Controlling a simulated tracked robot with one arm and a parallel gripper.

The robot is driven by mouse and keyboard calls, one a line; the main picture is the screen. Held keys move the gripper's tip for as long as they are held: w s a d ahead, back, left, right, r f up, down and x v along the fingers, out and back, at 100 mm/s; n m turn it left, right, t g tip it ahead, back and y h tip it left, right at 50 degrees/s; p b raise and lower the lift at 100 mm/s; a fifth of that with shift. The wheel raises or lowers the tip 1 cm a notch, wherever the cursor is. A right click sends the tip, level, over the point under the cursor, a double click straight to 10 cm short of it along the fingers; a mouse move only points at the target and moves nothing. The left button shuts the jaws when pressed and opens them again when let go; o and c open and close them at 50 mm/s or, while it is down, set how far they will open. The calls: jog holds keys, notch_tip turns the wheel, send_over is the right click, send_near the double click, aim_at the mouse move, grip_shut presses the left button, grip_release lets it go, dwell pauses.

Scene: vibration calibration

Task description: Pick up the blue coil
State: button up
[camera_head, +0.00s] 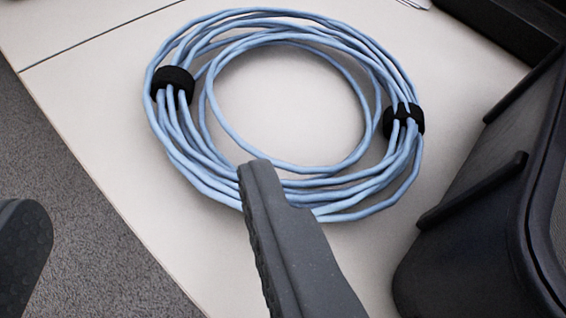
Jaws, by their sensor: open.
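The blue coil (185,140) is a loop of several light-blue cable strands lying flat on the pale table. Two black bands, one on the left (173,82) and one on the right (404,121), bundle the strands. My gripper (140,185) is open, with its dark grey fingers wide apart. The right finger's tip overlaps the coil's near strands in the picture and hides a small part of them. I cannot tell whether it touches them. The left finger shows at the left edge, over the carpet and away from the coil. Nothing is between the fingers.
The pale table (130,150) has its edge running diagonally at the left, with grey carpet (75,230) below. A black case or bin (470,240) stands close at the right. Another dark object (505,28) lies at the top right. The table inside the loop is bare.

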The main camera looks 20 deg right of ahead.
aim_at(172, 112)
jog(key=shift+f, duration=0.7)
jog(key=shift+w+f, duration=0.1)
jog(key=shift+f, duration=0.15)
jog(key=b+x, duration=0.1)
jog(key=x, duration=0.7)
jog(key=shift+w, duration=0.2)
jog(key=shift+b+x, duration=1)
jog(key=shift+x, duration=1.3)
jog(key=shift+w+f, duration=0.15)
jog(key=shift+w, duration=0.1)
grip_shut()
